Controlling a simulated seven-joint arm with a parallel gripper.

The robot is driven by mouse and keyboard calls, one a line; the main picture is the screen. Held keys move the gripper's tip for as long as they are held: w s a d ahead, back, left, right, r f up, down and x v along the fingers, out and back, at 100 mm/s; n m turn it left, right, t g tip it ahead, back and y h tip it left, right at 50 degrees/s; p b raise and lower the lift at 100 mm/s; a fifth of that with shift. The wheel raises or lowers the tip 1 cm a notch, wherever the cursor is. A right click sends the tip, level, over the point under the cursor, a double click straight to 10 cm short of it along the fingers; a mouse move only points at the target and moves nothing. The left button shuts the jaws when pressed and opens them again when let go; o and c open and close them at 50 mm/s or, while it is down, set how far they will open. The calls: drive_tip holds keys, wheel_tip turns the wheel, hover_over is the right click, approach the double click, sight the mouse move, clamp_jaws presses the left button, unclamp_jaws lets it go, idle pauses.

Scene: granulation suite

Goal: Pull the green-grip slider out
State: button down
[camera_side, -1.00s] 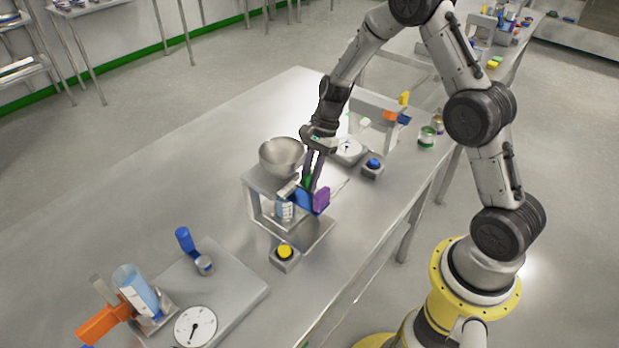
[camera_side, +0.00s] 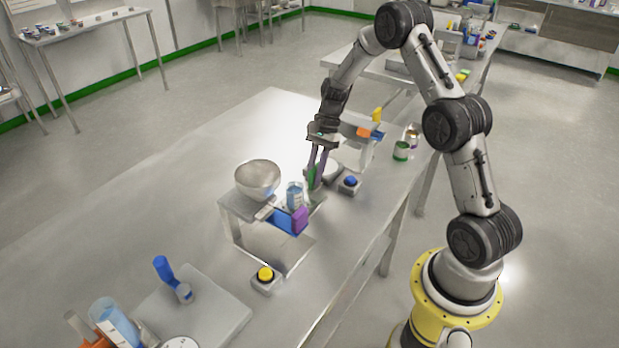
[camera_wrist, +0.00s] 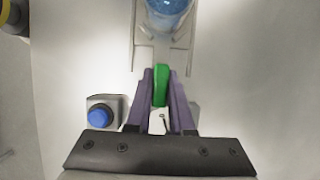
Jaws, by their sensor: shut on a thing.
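My gripper (camera_wrist: 160,100) is shut on the green grip (camera_wrist: 160,85) in the wrist view, one purple-grey finger on each side. In the side view my gripper (camera_side: 316,182) stands to the right of the metal stand (camera_side: 240,208), with the green grip (camera_side: 311,176) between its fingers. A pale slider plate (camera_wrist: 148,55) runs from the grip towards the top of the wrist view. A beaker of blue liquid (camera_wrist: 168,8) is at its far part; the beaker (camera_side: 295,195) also shows in the side view, beside the stand.
A metal bowl (camera_side: 257,178) sits on the stand. A blue block (camera_side: 284,220) and purple block (camera_side: 300,219) are at its side. A blue button (camera_wrist: 100,117) is left of my gripper in the wrist view; a yellow button (camera_side: 265,274) is in front of the stand.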

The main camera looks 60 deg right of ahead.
drive_tip(key=shift+d, duration=0.4)
drive_tip(key=c, duration=1)
unclamp_jaws()
drive_tip(key=shift+o, duration=1)
drive_tip(key=shift+a, duration=0.1)
drive_tip(key=shift+r, duration=0.1)
drive_tip(key=v, duration=1.3)
drive_tip(key=shift+r, duration=0.35)
